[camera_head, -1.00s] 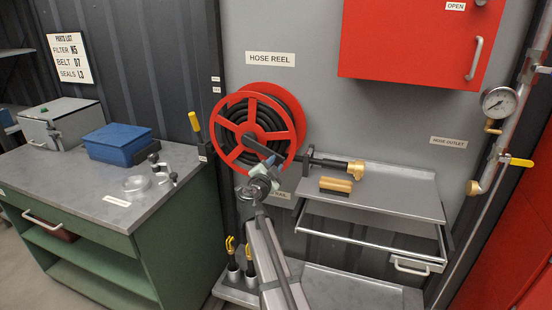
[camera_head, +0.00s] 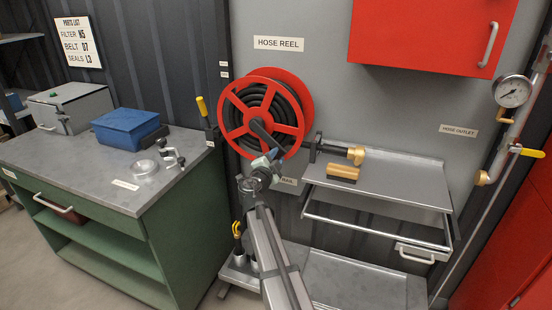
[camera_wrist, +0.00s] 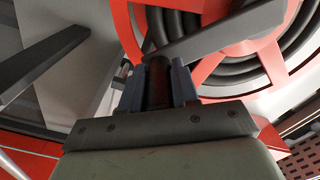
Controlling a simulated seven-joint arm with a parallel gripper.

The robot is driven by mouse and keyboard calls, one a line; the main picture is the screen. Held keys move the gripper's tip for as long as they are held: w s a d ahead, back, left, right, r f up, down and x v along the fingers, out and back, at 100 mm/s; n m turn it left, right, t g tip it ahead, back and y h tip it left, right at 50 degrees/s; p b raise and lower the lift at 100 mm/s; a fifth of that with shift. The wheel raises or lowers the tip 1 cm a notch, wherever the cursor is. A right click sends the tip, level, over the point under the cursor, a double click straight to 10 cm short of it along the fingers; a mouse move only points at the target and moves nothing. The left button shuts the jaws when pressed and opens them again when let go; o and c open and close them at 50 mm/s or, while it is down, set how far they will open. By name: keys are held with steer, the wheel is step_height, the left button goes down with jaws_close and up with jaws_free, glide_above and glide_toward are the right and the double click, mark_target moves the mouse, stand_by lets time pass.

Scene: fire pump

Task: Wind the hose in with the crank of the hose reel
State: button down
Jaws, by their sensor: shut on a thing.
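The red hose reel (camera_head: 290,84) is mounted on the grey wall, with black hose coiled inside. Its dark crank arm (camera_head: 263,136) runs from the hub down to the right. My gripper (camera_head: 273,157) is at the outer end of the crank, in front of the reel's lower right rim. In the wrist view its fingers (camera_wrist: 158,88) are shut around the dark crank handle (camera_wrist: 158,72), with the crank arm (camera_wrist: 218,33) crossing just beyond. The hose's brass nozzle (camera_head: 356,155) sticks out right of a black bracket (camera_head: 315,148), close to it.
A wooden-backed brush (camera_head: 343,173) lies on a metal shelf (camera_head: 410,180) right of the reel. A lever with a yellow grip (camera_head: 202,107) stands left of the reel beside the green bench (camera_head: 100,245). A red cabinet (camera_head: 425,35) hangs at upper right.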

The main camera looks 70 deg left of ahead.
steer(key=c, duration=0.8)
jaws_free()
steer(key=shift+c, duration=0.2)
steer(key=shift+s+d, duration=0.1)
steer(key=shift+s, duration=0.05)
steer(key=v, duration=1.3)
steer(key=shift+s+d, duration=0.2)
